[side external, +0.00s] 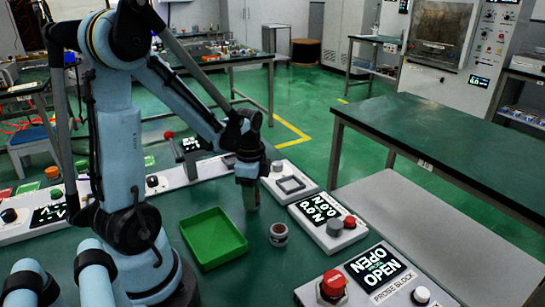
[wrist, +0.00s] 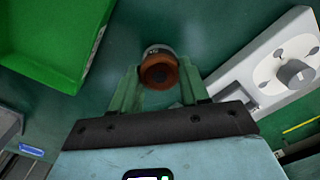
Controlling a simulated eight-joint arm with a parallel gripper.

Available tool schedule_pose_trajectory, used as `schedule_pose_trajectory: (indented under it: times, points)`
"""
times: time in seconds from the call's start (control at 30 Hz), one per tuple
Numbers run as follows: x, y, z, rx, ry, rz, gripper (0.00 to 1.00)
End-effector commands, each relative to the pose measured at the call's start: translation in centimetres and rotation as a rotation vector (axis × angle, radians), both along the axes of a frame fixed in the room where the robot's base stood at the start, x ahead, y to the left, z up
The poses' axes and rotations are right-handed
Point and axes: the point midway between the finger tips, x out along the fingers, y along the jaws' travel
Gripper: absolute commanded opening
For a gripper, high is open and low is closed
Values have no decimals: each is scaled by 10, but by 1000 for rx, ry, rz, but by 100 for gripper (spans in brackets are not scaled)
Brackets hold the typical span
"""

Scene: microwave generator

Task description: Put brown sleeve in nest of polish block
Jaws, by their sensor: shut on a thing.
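My gripper (wrist: 158,78) is shut on the brown sleeve (wrist: 158,76), a round brown piece with a dark centre, seen nearly end-on between the green fingertips. In the side view my gripper (side external: 250,205) points down above the table, just left of and above a small round pale-grey block (side external: 278,235) with a reddish-brown top, which appears to be the polish block. In the wrist view a pale labelled edge of the block (wrist: 157,49) shows just beyond the sleeve, which hides most of it. The sleeve is hard to make out in the side view.
An empty green tray (side external: 213,238) lies left of the block. A display unit with knobs (side external: 328,222) stands close to its right, and a panel with a red button (side external: 375,275) is at the front right. Bare green table shows around the block.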

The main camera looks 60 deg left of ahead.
Motion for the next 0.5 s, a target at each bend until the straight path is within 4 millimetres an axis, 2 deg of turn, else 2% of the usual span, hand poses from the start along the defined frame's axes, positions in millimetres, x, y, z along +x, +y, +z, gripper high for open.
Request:
schedule_pose_trajectory:
  times: [0.17, 0.2, 0.5]
  points:
    - [-1, -1, 28, 0, 0, -1, 8]
    - [-1, -13, 33, 0, 0, -7, 8]
    - [-4, -75, 68, 0, 0, -9, 8]
